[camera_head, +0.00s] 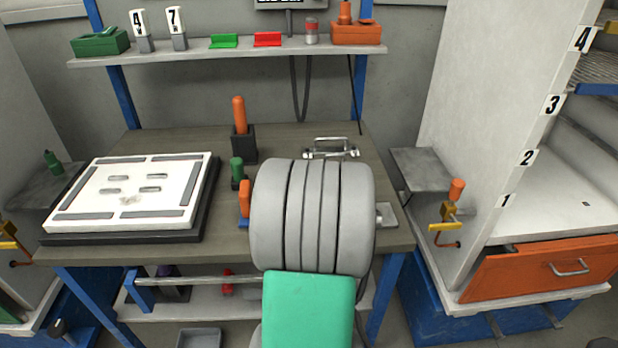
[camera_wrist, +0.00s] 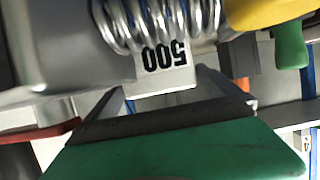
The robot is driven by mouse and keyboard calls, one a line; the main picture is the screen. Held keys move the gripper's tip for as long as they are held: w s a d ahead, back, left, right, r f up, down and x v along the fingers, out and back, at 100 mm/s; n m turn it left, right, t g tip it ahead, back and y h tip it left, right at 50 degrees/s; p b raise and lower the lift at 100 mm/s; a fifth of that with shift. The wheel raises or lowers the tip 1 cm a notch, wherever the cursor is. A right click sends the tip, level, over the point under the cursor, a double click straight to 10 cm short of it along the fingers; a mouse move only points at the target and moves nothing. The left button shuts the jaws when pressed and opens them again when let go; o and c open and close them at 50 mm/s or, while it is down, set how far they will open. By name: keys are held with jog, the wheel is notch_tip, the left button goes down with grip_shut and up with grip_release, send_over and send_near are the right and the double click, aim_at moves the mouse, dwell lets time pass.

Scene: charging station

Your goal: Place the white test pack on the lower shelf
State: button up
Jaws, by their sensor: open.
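A white piece marked 500 (camera_wrist: 170,75) shows upside down in the wrist view, beneath a shiny metal coil. I cannot tell whether it is the white test pack. My gripper (camera_wrist: 166,92) is open, with its grey fingers near that piece. I cannot tell whether they touch it. In the head view my grey ribbed arm and green part hide the gripper. The lower shelf (camera_head: 205,316) is under the workbench, partly hidden by my arm. A dark purple thing and a small red thing (camera_head: 228,283) are on it.
A white panel with grey strips (camera_head: 128,190) lies on a dark base at the workbench's left. An orange-handled tool (camera_head: 239,115) stands behind. The upper shelf (camera_head: 205,54) holds several small items. A metal rail (camera_head: 190,281) crosses before the lower shelf. An orange drawer (camera_head: 535,272) is at right.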

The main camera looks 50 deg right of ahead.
jog(key=shift+w+d+f, duration=0.15)
jog(key=shift+w+d, duration=0.2)
jog(key=shift+c, duration=0.3)
jog(key=c, duration=1.8)
jog(key=shift+c, duration=0.4)
